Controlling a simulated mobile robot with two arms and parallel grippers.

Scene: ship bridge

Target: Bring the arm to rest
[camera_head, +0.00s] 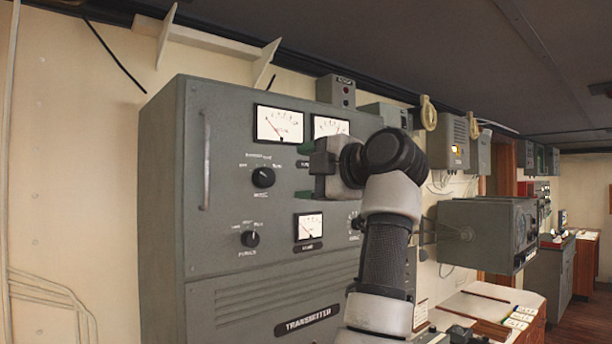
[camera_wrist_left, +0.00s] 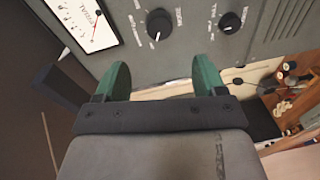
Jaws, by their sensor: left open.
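My left arm (camera_head: 385,250) rises in front of the grey transmitter cabinet (camera_head: 165,180) in the head view. Its left gripper (camera_head: 304,171) points left along the cabinet's front, near the knobs and meters. In the left wrist view the two green fingers (camera_wrist_left: 163,80) stand well apart with nothing between them. A dial knob (camera_wrist_left: 160,22) and part of a meter (camera_wrist_left: 82,22) show beyond the fingers. I cannot tell how far the fingertips are from the panel. My right gripper is in neither view.
The cabinet has a vertical handle (camera_head: 206,160), a black upper knob (camera_head: 263,177) and a lower knob (camera_head: 250,239). A grey equipment box (camera_head: 475,235) juts from the wall at right. A desk (camera_head: 490,305) with papers lies below it. Open floor (camera_head: 585,318) shows at far right.

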